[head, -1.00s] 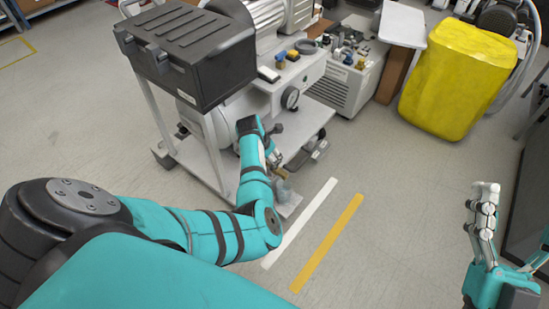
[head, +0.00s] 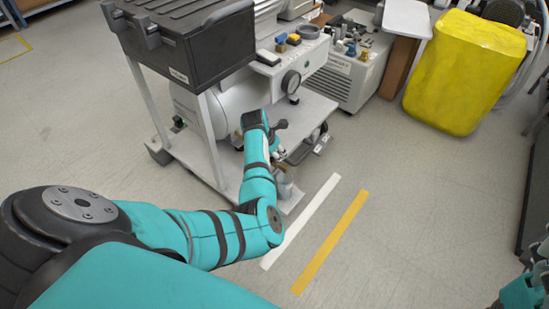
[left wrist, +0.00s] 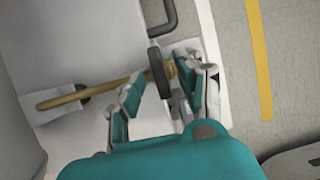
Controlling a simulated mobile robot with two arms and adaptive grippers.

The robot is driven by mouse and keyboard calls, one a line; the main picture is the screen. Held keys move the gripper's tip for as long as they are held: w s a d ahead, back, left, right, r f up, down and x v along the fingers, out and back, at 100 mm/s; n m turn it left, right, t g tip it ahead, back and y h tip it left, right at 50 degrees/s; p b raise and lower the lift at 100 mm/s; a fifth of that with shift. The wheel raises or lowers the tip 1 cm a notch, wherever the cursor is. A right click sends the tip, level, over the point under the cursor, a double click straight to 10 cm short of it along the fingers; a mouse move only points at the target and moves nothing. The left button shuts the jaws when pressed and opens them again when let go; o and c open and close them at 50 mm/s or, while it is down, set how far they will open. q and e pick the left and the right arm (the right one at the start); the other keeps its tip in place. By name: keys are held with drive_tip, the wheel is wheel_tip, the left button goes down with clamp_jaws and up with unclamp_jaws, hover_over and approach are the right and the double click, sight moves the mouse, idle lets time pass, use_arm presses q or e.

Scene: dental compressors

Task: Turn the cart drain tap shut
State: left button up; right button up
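The cart (head: 205,150) stands left of centre in the head view, carrying a white compressor. In the left wrist view, a brass pipe (left wrist: 95,93) runs out from the cart to a tap with a dark upright handle (left wrist: 158,70). My left gripper (left wrist: 165,76) is open, with one finger on each side of the dark handle. A gap shows on the left; contact on the right cannot be told. In the head view my left gripper (head: 279,162) is low at the cart's right side, and the tap is largely hidden there. Only part of my right gripper (head: 525,292) shows at the lower right edge; its fingers are unclear.
A black case (head: 185,40) sits on top of the cart. A white unit (head: 345,82) stands behind it, and a yellow covered object (head: 465,70) stands at the upper right. White (head: 302,222) and yellow (head: 330,242) floor stripes lie right of my left arm. The floor there is clear.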

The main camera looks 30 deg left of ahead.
use_arm(q)
drive_tip(key=shift+c, duration=0.2)
drive_tip(key=shift+f, duration=0.1)
clamp_jaws()
